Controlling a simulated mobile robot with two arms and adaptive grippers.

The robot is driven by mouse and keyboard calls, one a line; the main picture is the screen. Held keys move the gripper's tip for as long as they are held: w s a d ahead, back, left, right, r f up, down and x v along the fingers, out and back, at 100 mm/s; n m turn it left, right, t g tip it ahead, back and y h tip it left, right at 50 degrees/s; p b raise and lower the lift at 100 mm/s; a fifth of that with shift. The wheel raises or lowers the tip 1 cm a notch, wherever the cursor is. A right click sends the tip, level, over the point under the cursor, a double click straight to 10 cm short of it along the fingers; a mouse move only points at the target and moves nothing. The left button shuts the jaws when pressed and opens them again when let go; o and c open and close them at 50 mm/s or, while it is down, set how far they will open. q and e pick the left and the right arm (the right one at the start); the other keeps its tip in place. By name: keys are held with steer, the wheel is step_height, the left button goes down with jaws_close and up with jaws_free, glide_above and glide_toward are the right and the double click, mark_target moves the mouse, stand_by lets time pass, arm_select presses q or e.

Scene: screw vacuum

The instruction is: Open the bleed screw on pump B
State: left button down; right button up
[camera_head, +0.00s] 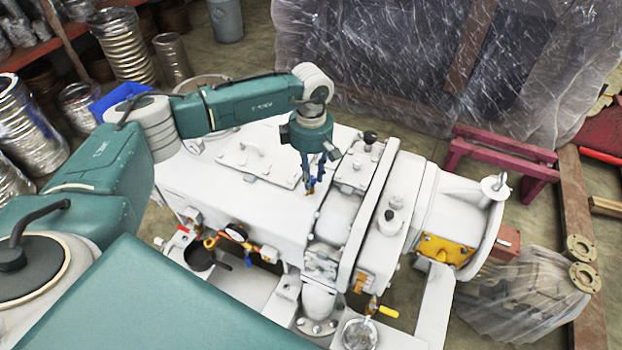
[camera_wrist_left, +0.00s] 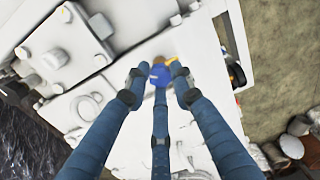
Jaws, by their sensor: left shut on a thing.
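The pump (camera_head: 225,185) is a large white machine in the middle of the head view; I cannot read any label on it. My left gripper (camera_head: 311,184) points down over its top, left of the raised flange. In the left wrist view, the blue fingers (camera_wrist_left: 158,84) close in from three sides, and a bit of yellow shows beyond the middle fingertip. The fingers hide most of the screw, so I cannot tell how far it is turned. My right gripper is not in view.
A round-knobbed fitting (camera_head: 390,221) and a dark knob (camera_head: 370,137) stand up from the pump to the right of the gripper. A gauge (camera_head: 236,232) and a yellow-handled valve (camera_head: 388,311) are on its near side. A plastic-wrapped crate (camera_head: 400,75) stands behind.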

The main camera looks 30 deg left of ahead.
arm_select(q)
steer(key=n+b, duration=0.2)
steer(key=n, duration=0.2)
steer(key=shift+w, duration=0.1)
steer(key=shift+r+n+b, duration=0.1)
steer(key=shift+n+b, duration=0.65)
steer(key=shift+n, duration=1.15)
steer(key=c, duration=1.5)
jaws_free()
steer(key=shift+o, duration=0.2)
steer(key=shift+r, duration=0.1)
step_height(320, 180, up, 12)
